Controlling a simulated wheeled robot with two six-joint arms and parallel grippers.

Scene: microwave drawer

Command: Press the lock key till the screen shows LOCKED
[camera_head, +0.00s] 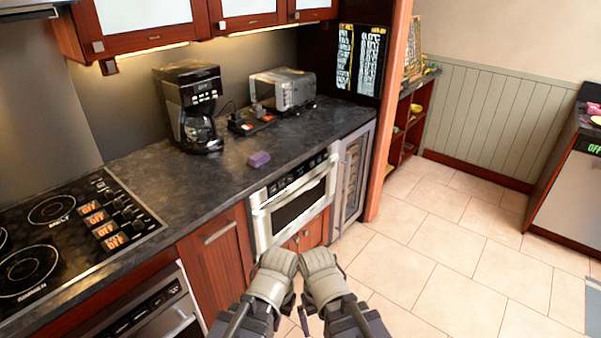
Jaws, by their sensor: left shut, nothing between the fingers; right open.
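The microwave drawer (297,211) is a steel-fronted unit with a dark window, built in under the counter. Its black control strip (297,177) runs along the top with small pale markings. I cannot read its screen or pick out the lock key at this size. My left gripper (279,258) is shut and empty, low in front of the drawer. My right gripper (317,256) is open and empty, close beside the left one. Both look apart from the drawer front.
A cooktop (70,225) with orange OFF displays is at the left. A glass-fronted cooler (351,175) stands right of the drawer. The tiled floor (440,250) is clear.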

